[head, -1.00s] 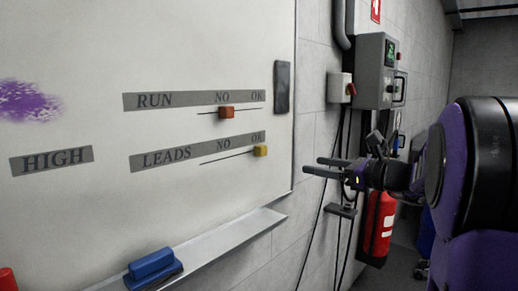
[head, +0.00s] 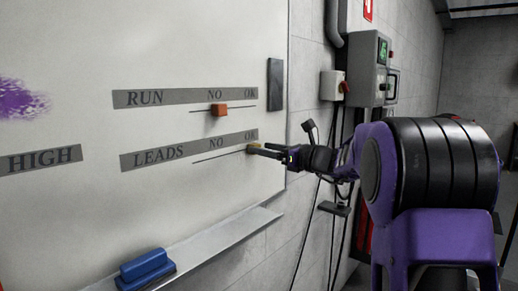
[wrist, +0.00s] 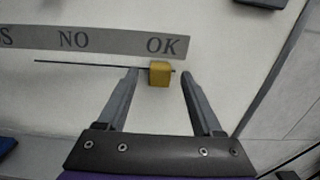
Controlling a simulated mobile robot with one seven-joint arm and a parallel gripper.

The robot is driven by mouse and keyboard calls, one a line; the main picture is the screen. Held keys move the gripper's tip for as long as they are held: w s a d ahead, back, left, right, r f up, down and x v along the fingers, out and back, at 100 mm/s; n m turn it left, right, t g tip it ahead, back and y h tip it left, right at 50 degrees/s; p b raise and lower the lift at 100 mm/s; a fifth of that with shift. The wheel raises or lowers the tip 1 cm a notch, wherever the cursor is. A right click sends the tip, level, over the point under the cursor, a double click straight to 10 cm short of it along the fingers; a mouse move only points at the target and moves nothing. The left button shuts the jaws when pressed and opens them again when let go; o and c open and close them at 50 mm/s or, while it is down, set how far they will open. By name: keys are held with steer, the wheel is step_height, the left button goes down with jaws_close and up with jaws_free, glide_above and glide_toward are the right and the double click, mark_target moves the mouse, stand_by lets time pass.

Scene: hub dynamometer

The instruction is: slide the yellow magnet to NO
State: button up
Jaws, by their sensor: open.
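The yellow magnet (wrist: 159,74) sits on the thin dark line under the LEADS label strip (head: 188,150), near the line's right end below OK. The NO mark (wrist: 74,40) is to its left in the wrist view. My gripper (wrist: 160,72) is open, with one finger on each side of the magnet, the left finger closer to it. No clear contact shows. In the head view my gripper (head: 262,151) reaches the board from the right and partly hides the magnet (head: 253,148).
An orange-red magnet (head: 219,110) sits on the RUN line above, below NO. A dark block (head: 275,85) is on the board's right edge. A blue eraser (head: 146,268) lies on the ledge (head: 215,243) below. The board between LEADS and the ledge is clear.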

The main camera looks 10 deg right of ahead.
steer(key=shift+x, duration=1.3)
jaws_close()
stand_by(0.5)
